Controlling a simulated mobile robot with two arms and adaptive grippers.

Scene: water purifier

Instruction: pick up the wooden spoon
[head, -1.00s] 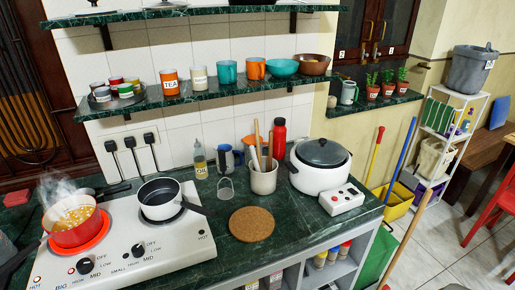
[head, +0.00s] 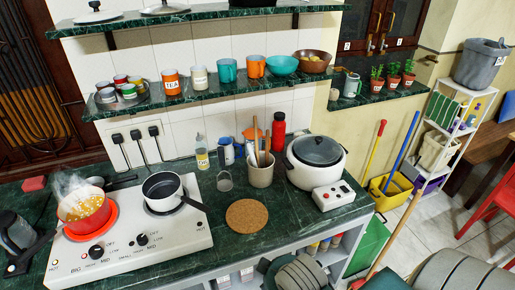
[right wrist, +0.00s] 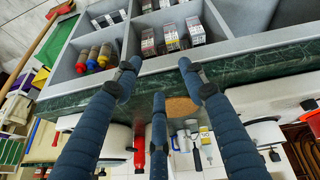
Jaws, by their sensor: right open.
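Two wooden utensil handles (head: 257,146) stand upright in a beige crock (head: 261,174) on the green counter, between the cork mat and the rice cooker. I cannot tell which one is the spoon, as their lower ends are hidden inside the crock. My right gripper (head: 297,272) shows at the bottom of the head view, in front of the counter and well apart from the crock. In the right wrist view my right gripper (right wrist: 158,76) has its blue fingers spread with nothing between them. My left gripper is not in view.
A cork mat (head: 247,214) lies before the crock. A red bottle (head: 278,135) stands behind it and a white rice cooker (head: 316,168) to its right. The stove (head: 125,243) holds a steaming red pot (head: 86,211). Open shelves (right wrist: 165,35) lie under the counter.

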